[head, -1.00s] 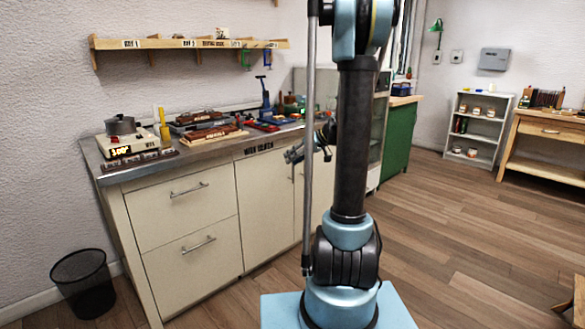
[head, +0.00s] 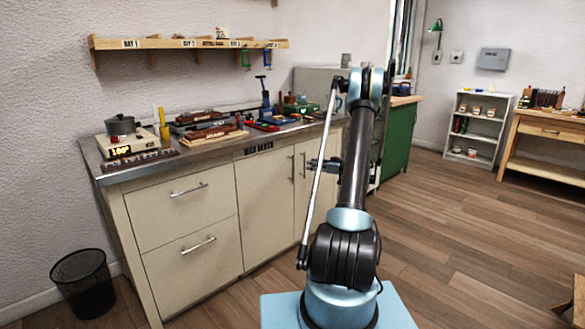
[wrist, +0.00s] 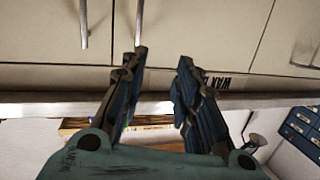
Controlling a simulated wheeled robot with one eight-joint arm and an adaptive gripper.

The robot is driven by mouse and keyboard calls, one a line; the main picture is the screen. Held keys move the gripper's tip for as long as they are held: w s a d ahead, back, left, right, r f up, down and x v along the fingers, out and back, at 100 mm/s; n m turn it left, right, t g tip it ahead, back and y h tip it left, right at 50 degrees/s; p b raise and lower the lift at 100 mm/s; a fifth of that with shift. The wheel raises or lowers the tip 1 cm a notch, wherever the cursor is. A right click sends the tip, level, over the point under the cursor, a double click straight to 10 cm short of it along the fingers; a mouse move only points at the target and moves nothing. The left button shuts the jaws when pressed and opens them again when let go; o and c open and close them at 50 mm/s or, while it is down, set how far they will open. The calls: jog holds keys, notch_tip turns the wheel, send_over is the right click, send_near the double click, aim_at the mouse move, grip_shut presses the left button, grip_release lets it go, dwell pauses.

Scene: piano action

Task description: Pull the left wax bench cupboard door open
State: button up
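The wax bench (head: 262,148) is a cream cabinet with a grey top. Its left cupboard door (head: 262,205) is shut, with a vertical metal handle (head: 292,168) near its right edge. My gripper (head: 311,164) is in front of the doors, near handle height, with part of my arm beside it. The wrist view is upside down: the left door (wrist: 205,35) is on the right, its handle (wrist: 139,22) at the top, ahead of my open, empty fingers (wrist: 163,60). The fingertips appear apart from the handle.
The right cupboard door (head: 309,195) is also shut, its handle (head: 304,165) close to the left one. Drawers (head: 185,220) are to the left, and a black mesh bin (head: 84,285) stands on the floor. The wooden floor (head: 460,235) to the right is clear.

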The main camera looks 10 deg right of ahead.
jog(key=w+d+f+t, duration=0.2)
jog(key=d+f, duration=0.2)
jog(key=x, duration=1.7)
jog(key=shift+s+a+f, duration=0.15)
jog(key=shift+s+a, duration=0.15)
jog(key=shift+a, duration=0.2)
grip_shut()
